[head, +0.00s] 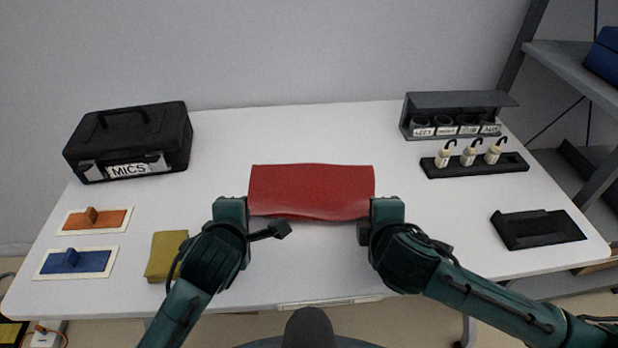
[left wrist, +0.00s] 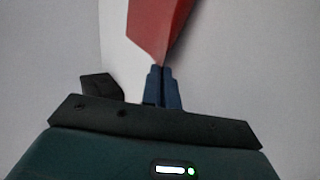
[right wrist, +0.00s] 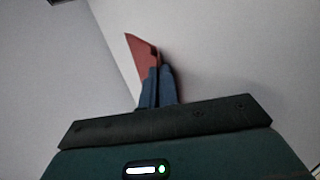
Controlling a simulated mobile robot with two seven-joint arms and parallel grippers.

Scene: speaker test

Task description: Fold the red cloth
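The red cloth (head: 312,190) is a wide rectangle at the middle of the table in the head view, its near edge slightly wavy. My left gripper (left wrist: 162,72) is shut on the cloth's left side; the cloth (left wrist: 157,25) rises from between its fingertips in the left wrist view. My right gripper (right wrist: 157,72) is shut on the right side, with a red piece of cloth (right wrist: 142,52) at its fingertips in the right wrist view. In the head view the fingertips are hidden behind the wrists. How far the cloth is off the table is hard to tell.
A black MICS case (head: 130,140) stands back left. Orange (head: 97,220) and blue (head: 76,261) blocks on white plates and a folded olive cloth (head: 165,255) lie front left. A labelled holder (head: 455,115), a black rack with hooked bottles (head: 475,166) and a black tray (head: 538,229) are right.

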